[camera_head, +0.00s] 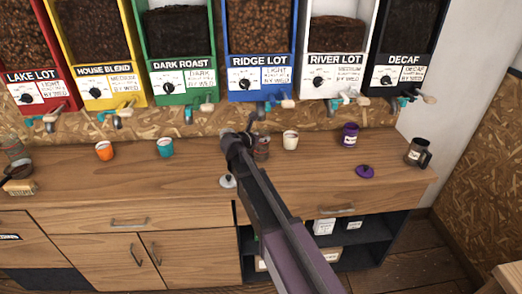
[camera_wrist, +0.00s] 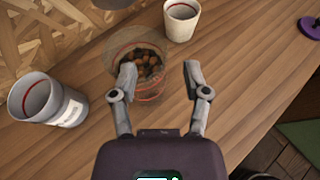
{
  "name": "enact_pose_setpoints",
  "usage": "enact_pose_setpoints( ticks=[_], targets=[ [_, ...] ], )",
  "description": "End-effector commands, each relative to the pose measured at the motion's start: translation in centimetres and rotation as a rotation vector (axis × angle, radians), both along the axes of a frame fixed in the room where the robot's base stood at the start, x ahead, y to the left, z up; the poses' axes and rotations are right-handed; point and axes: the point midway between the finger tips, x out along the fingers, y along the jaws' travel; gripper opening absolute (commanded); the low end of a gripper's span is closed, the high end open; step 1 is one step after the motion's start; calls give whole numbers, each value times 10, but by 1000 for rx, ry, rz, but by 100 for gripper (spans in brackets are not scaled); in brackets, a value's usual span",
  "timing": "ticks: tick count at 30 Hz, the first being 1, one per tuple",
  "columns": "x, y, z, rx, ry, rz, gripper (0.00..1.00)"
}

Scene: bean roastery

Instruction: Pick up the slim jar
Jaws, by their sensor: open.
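A clear glass jar (camera_wrist: 150,88) holds brown beans and has red rings around it; I take it for the slim jar. It stands upright on the wooden counter, and in the head view it shows (camera_head: 262,150) partly behind my gripper (camera_head: 240,138). In the wrist view, my gripper (camera_wrist: 158,72) is open and empty. Its left finger overlaps the jar in the picture and its right finger is just right of it. I cannot tell whether either finger touches the jar.
A grey labelled canister (camera_wrist: 42,100) stands left of the jar, a white cup (camera_head: 290,140) right of it. A pale lid (camera_head: 228,181), a purple lid (camera_head: 365,171) and a purple canister (camera_head: 349,135) are on the counter (camera_head: 325,185). Bean dispensers (camera_head: 260,85) hang behind.

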Motion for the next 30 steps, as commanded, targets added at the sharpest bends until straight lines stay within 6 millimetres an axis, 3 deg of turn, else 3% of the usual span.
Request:
enact_pose_setpoints(
  ticks=[11, 24, 30],
  targets=[
    [2, -1, -1, 0, 0, 0, 61],
    [34, -24, -21, 0, 1, -1, 61],
    [38, -28, -22, 1, 1, 1, 61]
  ],
)
